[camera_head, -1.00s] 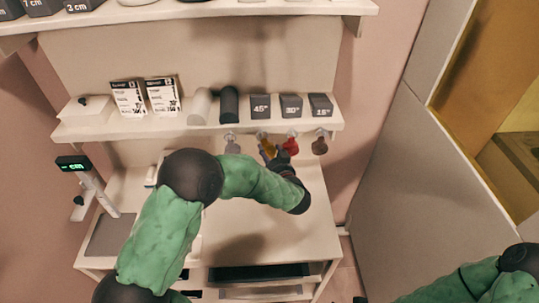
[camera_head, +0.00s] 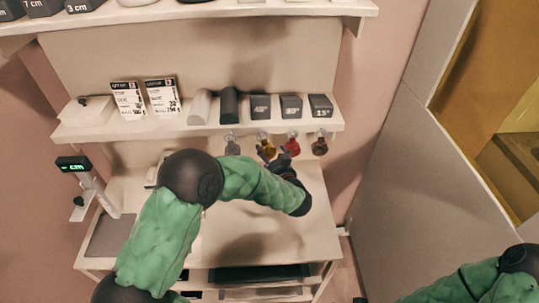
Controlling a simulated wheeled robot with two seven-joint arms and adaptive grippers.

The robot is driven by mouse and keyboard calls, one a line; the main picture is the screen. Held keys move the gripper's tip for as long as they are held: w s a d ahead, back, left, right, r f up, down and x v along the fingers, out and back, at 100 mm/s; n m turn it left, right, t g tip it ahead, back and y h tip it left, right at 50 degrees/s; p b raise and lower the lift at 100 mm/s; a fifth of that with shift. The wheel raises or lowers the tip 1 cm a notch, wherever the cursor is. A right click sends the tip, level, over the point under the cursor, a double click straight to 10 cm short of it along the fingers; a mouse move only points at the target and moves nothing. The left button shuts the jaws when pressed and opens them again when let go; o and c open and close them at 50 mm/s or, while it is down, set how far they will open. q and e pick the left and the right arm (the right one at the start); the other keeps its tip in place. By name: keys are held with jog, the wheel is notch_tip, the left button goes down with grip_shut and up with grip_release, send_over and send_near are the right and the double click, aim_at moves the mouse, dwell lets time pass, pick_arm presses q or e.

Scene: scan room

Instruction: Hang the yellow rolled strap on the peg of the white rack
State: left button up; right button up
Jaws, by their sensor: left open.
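The yellow rolled strap (camera_head: 267,148) is at the front edge of the white rack (camera_head: 160,132), just below a peg in the row under the shelf. It appears to hang there, between a grey rolled strap (camera_head: 232,147) and a red one (camera_head: 292,147). My left gripper (camera_head: 268,158) is open just below and in front of the yellow strap. A small gap seems to show between them, but contact is hard to judge. My left arm hides part of the table. My right arm shows at the lower right, with its gripper out of view.
A brown rolled strap (camera_head: 320,147) hangs at the right end of the row. Grey angle blocks (camera_head: 291,106), cylinders and boxes stand on the shelf above. A display stand (camera_head: 75,165) is at the left. The tabletop (camera_head: 250,225) is bare under my left arm.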

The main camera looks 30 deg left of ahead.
pick_arm(q)
jog(key=v, duration=1.1)
jog(key=shift+s, duration=0.25)
jog(key=shift+d, duration=0.1)
jog(key=s+d+f+m+g+h, duration=0.1)
jog(key=s+f+g+h, duration=0.1)
jog(key=s+f+g, duration=0.45)
jog(key=s+d+f+m+g+h+b, duration=0.1)
jog(key=s+f+h, duration=0.25)
jog(key=f, duration=0.65)
jog(key=s+d+f+m+g+h, duration=0.1)
jog(key=s+f+g, duration=0.35)
jog(key=f, duration=0.35)
jog(key=s+d+f+n+g+h, duration=0.1)
jog(key=s+d+f+g+h, duration=0.1)
jog(key=s+d+f+h, duration=0.65)
jog(key=w+d+f+n+t+b, duration=0.1)
jog(key=w+f+n+t, duration=0.2)
jog(key=w+f+n, duration=0.1)
jog(key=shift+d+f+t, duration=0.15)
jog(key=shift+d+t, duration=0.05)
jog(key=shift+t, duration=0.2)
